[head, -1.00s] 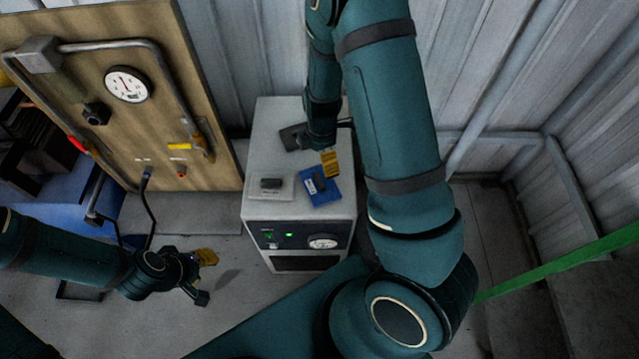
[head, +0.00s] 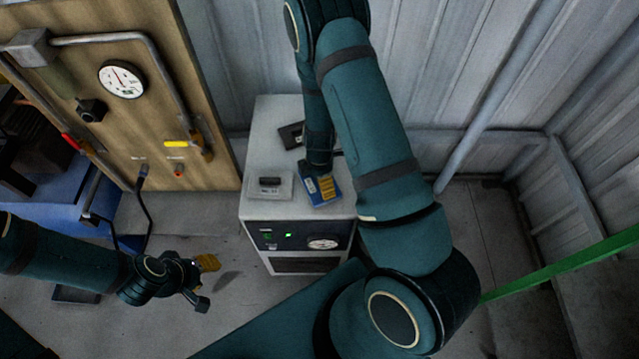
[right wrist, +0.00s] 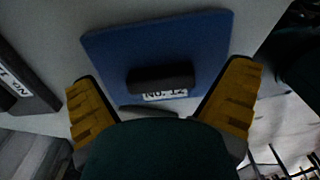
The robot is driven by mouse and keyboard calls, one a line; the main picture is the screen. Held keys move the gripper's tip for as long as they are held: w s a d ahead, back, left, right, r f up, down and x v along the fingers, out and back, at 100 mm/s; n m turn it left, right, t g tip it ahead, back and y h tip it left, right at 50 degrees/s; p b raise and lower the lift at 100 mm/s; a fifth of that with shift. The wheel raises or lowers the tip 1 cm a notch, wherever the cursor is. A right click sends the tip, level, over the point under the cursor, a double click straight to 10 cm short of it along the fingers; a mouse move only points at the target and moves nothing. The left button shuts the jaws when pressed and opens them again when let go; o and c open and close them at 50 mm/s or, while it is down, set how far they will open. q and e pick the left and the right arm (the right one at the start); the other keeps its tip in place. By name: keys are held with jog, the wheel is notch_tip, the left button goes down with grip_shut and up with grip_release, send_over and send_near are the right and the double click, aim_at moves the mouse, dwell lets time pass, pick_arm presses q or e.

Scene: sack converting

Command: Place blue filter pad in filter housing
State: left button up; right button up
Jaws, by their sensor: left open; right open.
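The blue filter pad (head: 323,203) lies on the front right of the white cabinet top. In the right wrist view the pad (right wrist: 155,50) shows a black handle (right wrist: 160,78) and a white number label. My right gripper (head: 327,187) is over the pad, and its open yellow fingers (right wrist: 163,80) stand on either side of the handle, gripping nothing. My left gripper (head: 205,282) is open and empty over the floor at lower left. A dark rectangular recess or plate (head: 291,135) at the back of the cabinet top may be the filter housing; my right arm partly hides that area.
A pale pad with a dark handle (head: 270,188) lies left of the blue pad, close to it. The cabinet (head: 256,218) has a gauge and green lights on its front. A wooden panel (head: 150,110) with pipes and a gauge stands at left.

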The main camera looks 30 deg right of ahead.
jog(key=c, duration=1.1)
jog(key=shift+c, duration=0.5)
jog(key=shift+o, duration=0.3)
notch_tip(320, 180, up, 10)
jog(key=shift+r+p, duration=0.1)
jog(key=shift+p, duration=0.95)
jog(key=shift+a+r+m, duration=0.1)
jog(key=shift+a+m, duration=0.2)
jog(key=shift+m, duration=0.1)
jog(key=a+r+m, duration=0.7)
jog(key=a+m, duration=0.2)
jog(key=m, duration=0.6)
jog(key=shift+s+b, duration=0.2)
jog(key=shift+b, duration=0.2)
